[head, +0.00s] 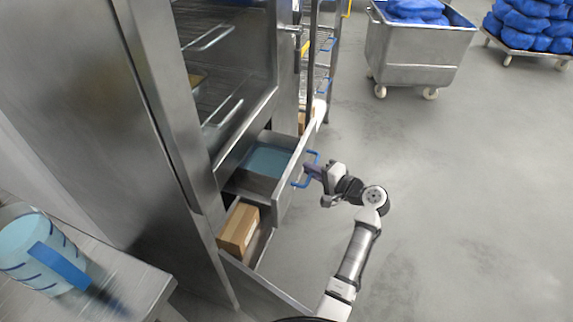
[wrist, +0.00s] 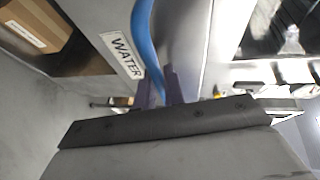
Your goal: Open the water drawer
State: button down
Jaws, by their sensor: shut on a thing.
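The water drawer (head: 290,187) is pulled out of the metal cabinet in the head view. Light blue water (head: 268,159) shows inside it. Its blue handle (head: 300,183) is on the drawer's outer face. My gripper (head: 313,171) is at this handle, with its purple fingers shut on it. In the wrist view, my gripper (wrist: 160,88) has its fingers on either side of the blue handle (wrist: 143,28). The label "WATER" (wrist: 123,55) is on the drawer front beside the handle. The part of the handle between the fingers is partly hidden.
Below, another open compartment holds a cardboard box (head: 238,229). A blue-marked jug (head: 35,250) stands on a metal table (head: 130,285) at lower left. A wheeled steel bin (head: 415,50) and a cart with blue sacks (head: 530,22) are at the back. The floor at right is clear.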

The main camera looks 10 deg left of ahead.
jog(key=s+d, duration=0.2)
jog(key=d, duration=0.7)
jog(key=shift+d+b, duration=0.3)
jog(key=c, duration=1.5)
grip_release()
jog(key=shift+w, duration=0.1)
jog(key=b+v, duration=0.3)
jog(key=v, duration=1.1)
